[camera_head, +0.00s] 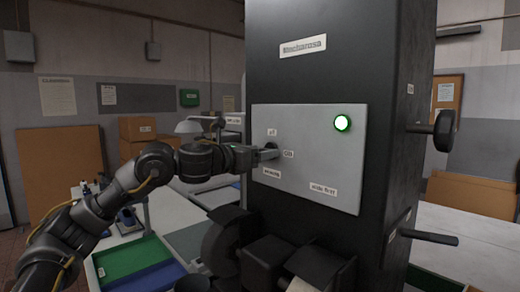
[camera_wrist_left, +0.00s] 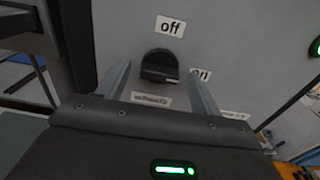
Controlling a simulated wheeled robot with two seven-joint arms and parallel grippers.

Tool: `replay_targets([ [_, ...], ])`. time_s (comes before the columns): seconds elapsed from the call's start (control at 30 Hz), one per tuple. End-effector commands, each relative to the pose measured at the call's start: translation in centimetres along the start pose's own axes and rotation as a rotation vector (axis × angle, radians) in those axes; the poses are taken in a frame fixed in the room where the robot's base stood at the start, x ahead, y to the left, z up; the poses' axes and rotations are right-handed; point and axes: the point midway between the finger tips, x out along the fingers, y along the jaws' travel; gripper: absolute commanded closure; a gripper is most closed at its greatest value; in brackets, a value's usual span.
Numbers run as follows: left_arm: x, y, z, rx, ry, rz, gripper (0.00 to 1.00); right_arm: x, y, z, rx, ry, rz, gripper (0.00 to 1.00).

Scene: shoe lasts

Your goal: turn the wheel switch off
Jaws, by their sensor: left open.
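The wheel switch (camera_wrist_left: 160,64) is a small black knob on a grey panel (camera_head: 312,180) of a dark machine column. In the left wrist view, an "off" label (camera_wrist_left: 170,26) is above it and an "on" label (camera_wrist_left: 201,74) is to its right. A white mark on the knob is at its lower right, toward "on". My left gripper (camera_head: 268,153) is at the panel, partly covering the switch in the head view. Its two fingers are open, one on each side of the knob in the wrist view; contact cannot be told. My right gripper is not in view.
A handwheel (camera_head: 443,131) and a lever (camera_head: 429,237) stick out on the column's right side. Dark machine parts (camera_head: 270,262) jut out below the panel. Green and blue trays (camera_head: 132,257) are at the lower left.

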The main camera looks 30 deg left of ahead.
Motion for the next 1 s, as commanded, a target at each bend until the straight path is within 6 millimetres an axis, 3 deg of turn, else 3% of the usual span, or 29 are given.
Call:
replay_targets([
  [0.23, 0.00, 0.02, -0.03, 0.000, 0.000, 0.000, 0.37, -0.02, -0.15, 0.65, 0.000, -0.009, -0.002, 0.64],
  [0.57, -0.03, 0.03, 0.00, 0.000, -0.001, 0.001, 0.79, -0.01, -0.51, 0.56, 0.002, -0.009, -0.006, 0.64],
  [1.0, 0.01, 0.06, -0.07, -0.113, -0.001, 0.001, 0.79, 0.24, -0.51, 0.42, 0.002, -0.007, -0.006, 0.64],
])
